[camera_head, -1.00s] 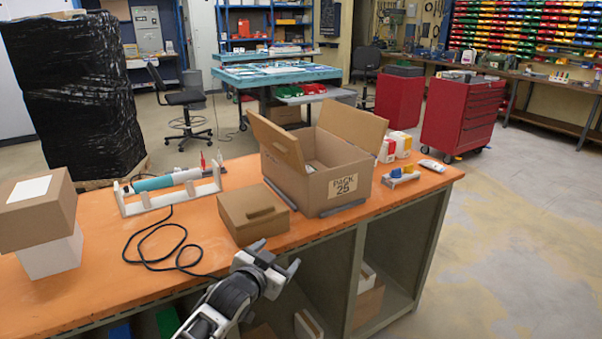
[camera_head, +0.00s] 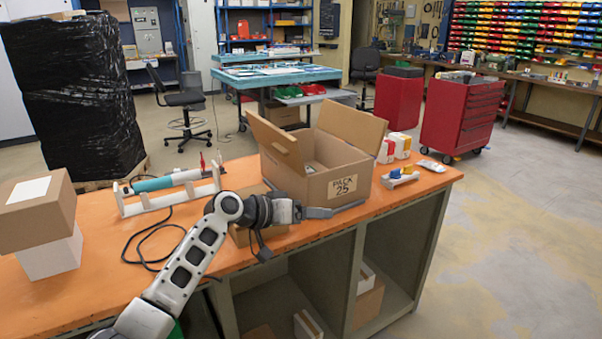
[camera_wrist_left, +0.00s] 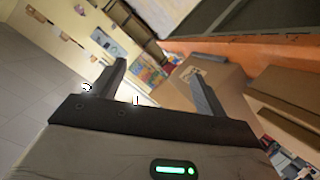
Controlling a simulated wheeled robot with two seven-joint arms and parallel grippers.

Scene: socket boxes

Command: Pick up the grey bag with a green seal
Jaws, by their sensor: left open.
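A small pale grey, bag-like item (camera_head: 432,165) lies flat at the right end of the orange bench in the head view. It is too small to tell whether it has a green seal. My left gripper (camera_head: 338,211) is at the front edge of the bench, in front of the open cardboard box marked PACK 25 (camera_head: 322,183), left of the pale item and apart from it. In the left wrist view the left gripper (camera_wrist_left: 157,75) has its fingers spread with nothing between them. My right gripper is not in view.
A small blue and yellow item on a white base (camera_head: 400,177) and red-and-white containers (camera_head: 396,146) stand beside the pale item. My arm partly hides a closed brown box (camera_head: 243,236). A white rack (camera_head: 170,190) and black cable are further left.

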